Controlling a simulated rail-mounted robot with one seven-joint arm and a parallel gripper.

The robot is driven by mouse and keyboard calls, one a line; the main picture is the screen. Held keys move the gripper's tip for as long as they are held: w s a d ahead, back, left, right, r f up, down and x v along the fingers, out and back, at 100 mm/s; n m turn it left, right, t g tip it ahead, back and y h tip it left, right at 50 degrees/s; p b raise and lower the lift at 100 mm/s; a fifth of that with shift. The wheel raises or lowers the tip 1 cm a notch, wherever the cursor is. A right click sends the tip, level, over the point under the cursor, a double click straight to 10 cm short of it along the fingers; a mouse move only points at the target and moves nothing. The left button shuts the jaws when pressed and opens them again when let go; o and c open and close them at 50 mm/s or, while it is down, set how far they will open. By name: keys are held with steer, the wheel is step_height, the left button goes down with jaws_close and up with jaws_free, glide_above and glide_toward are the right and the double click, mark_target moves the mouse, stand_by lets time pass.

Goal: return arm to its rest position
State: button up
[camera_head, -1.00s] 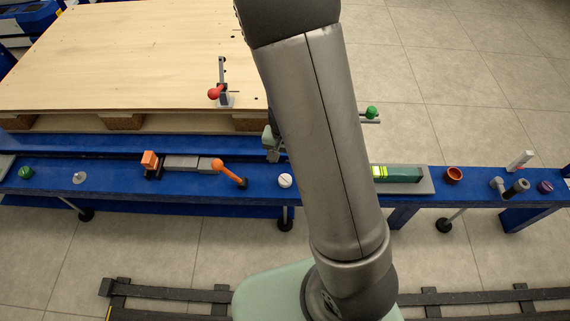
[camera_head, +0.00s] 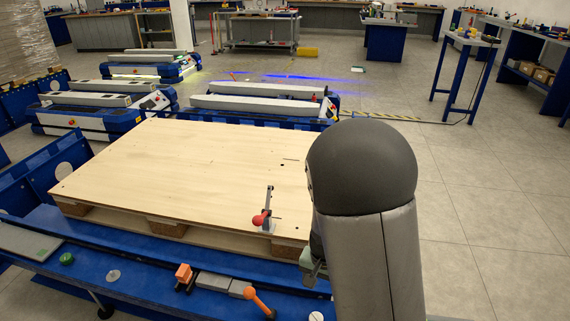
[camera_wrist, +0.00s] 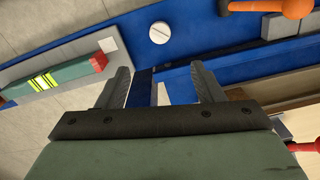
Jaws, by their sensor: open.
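My arm rises at the right of the head view, with its dark rounded elbow above a grey metal link. My gripper (camera_wrist: 162,80) shows in the wrist view with its two fingers spread and nothing held between them. Its fingers are over the blue bench (camera_wrist: 140,22). In the head view most of the gripper is hidden behind the arm; only a small part shows left of the link, near the pallet's right front corner.
A wooden pallet (camera_head: 190,180) carries a red-tipped clamp (camera_head: 266,215). Blue-and-grey carts (camera_head: 255,102) stand behind.

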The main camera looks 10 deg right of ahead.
steer(key=s+r+n+p, duration=0.2)
steer(key=s+r+p, duration=0.3)
steer(key=r, duration=0.7)
steer(key=s+r+n+p, duration=0.2)
steer(key=s+r+p, duration=0.4)
steer(key=r+p, duration=0.3)
steer(key=s+a+r+n+p, duration=0.1)
steer(key=s+r+p, duration=0.4)
steer(key=r, duration=1.1)
steer(key=n+p, duration=0.1)
steer(key=p, duration=0.1)
steer(key=shift+s+p, duration=0.35)
steer(key=shift+p, duration=0.05)
steer(key=shift+d+r, duration=0.1)
